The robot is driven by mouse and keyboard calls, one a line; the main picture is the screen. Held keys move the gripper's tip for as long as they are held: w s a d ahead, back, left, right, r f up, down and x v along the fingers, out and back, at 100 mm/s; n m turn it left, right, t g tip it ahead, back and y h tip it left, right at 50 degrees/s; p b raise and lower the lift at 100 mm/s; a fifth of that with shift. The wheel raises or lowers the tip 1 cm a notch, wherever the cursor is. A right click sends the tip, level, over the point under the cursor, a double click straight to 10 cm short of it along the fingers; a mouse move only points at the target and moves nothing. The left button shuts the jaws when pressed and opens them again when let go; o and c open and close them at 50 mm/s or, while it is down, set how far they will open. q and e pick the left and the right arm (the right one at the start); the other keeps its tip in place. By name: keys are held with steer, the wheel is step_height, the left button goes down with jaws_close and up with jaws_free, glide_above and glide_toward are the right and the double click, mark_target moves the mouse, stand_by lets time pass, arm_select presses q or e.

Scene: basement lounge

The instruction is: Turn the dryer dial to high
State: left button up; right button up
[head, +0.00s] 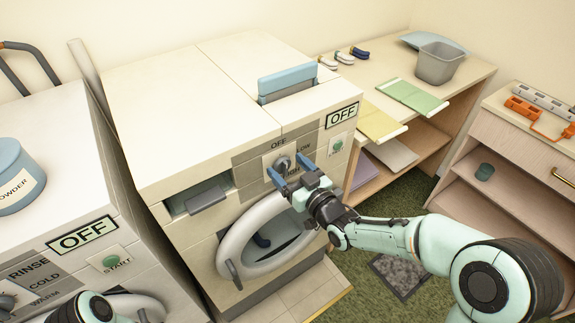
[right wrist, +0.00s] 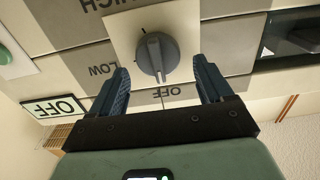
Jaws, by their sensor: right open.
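The dryer (head: 190,115) is the cream machine in the middle of the head view. Its grey dial (head: 283,163) sits on the front panel among OFF, LOW and HIGH labels. In the right wrist view the dial (right wrist: 157,57) shows upside down, its ridge upright in the picture and in line with OFF. My right gripper (head: 289,169) is open at the dial. In the right wrist view the fingers (right wrist: 161,82) stand on either side of the knob, with gaps showing. The dryer's display (head: 342,114) reads OFF. Of my left arm only a part shows at the bottom left, without fingers.
A green start button (head: 337,145) is right of the dial. The round dryer door (head: 228,247) is below. A washer (head: 55,130) with a powder tub (head: 14,178) stands left. A wooden table (head: 465,72) with folded cloths (head: 412,97) and a grey bin (head: 438,63) stands right.

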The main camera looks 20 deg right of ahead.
steer(key=shift+w+a, duration=0.15)
steer(key=shift+w, duration=0.25)
steer(key=shift+c, duration=0.3)
steer(key=c, duration=1)
steer(key=shift+o, duration=0.3)
